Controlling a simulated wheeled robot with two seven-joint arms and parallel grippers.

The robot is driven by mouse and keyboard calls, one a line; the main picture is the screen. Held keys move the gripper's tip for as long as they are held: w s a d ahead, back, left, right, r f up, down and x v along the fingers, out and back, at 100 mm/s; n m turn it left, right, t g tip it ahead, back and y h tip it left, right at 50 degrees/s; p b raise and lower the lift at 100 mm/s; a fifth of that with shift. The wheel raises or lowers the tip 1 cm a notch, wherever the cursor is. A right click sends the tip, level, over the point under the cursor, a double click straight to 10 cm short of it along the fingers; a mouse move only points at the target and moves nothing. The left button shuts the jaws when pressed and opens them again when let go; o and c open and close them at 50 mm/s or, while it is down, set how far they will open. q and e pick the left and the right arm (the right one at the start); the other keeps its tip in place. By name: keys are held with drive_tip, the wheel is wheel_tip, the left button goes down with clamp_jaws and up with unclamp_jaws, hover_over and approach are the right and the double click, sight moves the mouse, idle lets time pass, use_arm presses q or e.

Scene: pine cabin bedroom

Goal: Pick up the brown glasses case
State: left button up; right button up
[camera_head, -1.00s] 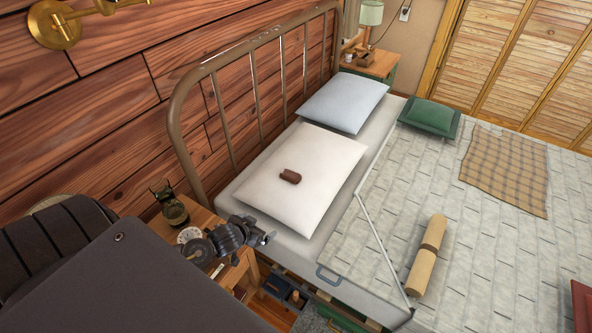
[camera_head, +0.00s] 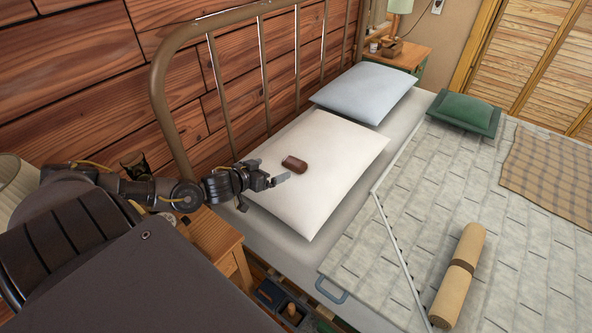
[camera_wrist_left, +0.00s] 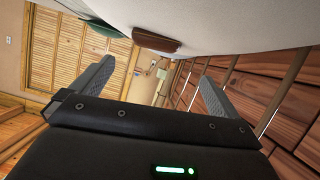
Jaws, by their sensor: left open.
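The brown glasses case (camera_head: 294,164) lies on the white pillow (camera_head: 330,190) near the head of the bed. It also shows at the top of the left wrist view (camera_wrist_left: 157,42), ahead of the fingers and a little off their middle. My left gripper (camera_head: 283,177) is open and empty. In the head view it is just left of the case, low by the left part of the pillow, with a small gap to the case. In the left wrist view its two fingers (camera_wrist_left: 150,85) stand apart with nothing between them. My right gripper is not in view.
The metal bed frame (camera_head: 215,65) rises behind the pillow along the plank wall. A wooden nightstand (camera_head: 215,240) stands under my left arm. A blue pillow (camera_head: 365,92), a green cushion (camera_head: 465,111) and a tan roll (camera_head: 460,275) lie farther along the bed.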

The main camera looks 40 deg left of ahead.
sight(291, 163)
use_arm(q)
drive_tip(key=shift+w+d, duration=0.2)
drive_tip(key=shift+w, duration=0.2)
drive_tip(key=x, duration=0.5)
drive_tip(key=shift+d, duration=0.15)
drive_tip(key=shift+w+f, duration=0.1)
drive_tip(key=shift+w, duration=0.05)
drive_tip(key=shift+w+f, duration=0.1)
drive_tip(key=shift+w, duration=0.25)
drive_tip(key=x, duration=0.3)
drive_tip(key=shift+w+d+f, duration=0.1)
drive_tip(key=shift+w+f, duration=0.1)
drive_tip(key=shift+f, duration=0.05)
drive_tip(key=shift+w+f, duration=0.2)
drive_tip(key=shift+w, duration=0.2)
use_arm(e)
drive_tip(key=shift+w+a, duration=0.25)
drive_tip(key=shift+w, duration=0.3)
